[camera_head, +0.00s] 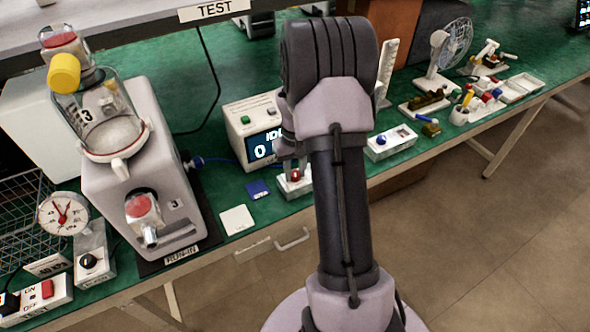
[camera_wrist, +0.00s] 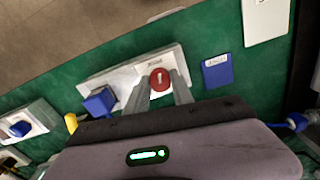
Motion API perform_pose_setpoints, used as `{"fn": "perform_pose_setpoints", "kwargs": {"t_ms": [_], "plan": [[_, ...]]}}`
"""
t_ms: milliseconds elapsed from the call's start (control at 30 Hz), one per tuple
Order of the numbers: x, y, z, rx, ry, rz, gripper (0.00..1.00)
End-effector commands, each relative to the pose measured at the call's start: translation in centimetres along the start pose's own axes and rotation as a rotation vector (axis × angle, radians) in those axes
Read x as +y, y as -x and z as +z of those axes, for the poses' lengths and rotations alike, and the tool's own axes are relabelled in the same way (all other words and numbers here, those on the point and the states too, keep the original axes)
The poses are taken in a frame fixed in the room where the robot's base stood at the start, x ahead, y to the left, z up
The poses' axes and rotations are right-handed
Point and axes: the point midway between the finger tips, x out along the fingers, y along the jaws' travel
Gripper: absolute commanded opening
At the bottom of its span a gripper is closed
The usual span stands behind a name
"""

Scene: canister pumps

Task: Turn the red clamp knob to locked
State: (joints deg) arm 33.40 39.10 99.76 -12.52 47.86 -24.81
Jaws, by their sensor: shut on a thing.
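The red clamp knob (camera_wrist: 159,78) sits on a white fixture plate (camera_wrist: 126,72) at the bench's front edge. A short pale mark on its top runs roughly up and down in the wrist view; a small label beside it is too small to read. My gripper (camera_wrist: 161,84) has one finger on each side of the knob and is shut on it. A blue block (camera_wrist: 100,101) is on the same fixture. In the head view the red knob (camera_head: 296,175) shows below my gripper (camera_head: 291,168), and my arm hides the fixture's right part.
A blue card (camera_head: 257,189) and a white card (camera_head: 237,220) lie left of the fixture. A display box (camera_head: 250,130) stands close behind. A large pump machine (camera_head: 140,170) stands at left. A similar white fixture with a blue knob (camera_head: 390,142) is at right.

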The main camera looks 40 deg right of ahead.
Motion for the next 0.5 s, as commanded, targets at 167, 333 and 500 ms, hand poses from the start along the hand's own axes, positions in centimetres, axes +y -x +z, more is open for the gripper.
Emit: {"fn": "perform_pose_setpoints", "kwargs": {"t_ms": [167,333,500], "plan": [[-0.02,0.03,0.02,-0.001,-0.166,0.0,0.0],[-0.03,0.0,0.02,-0.001,-0.328,0.0,0.0],[-0.04,-0.01,0.01,0.0,-0.489,0.0,0.0]]}}
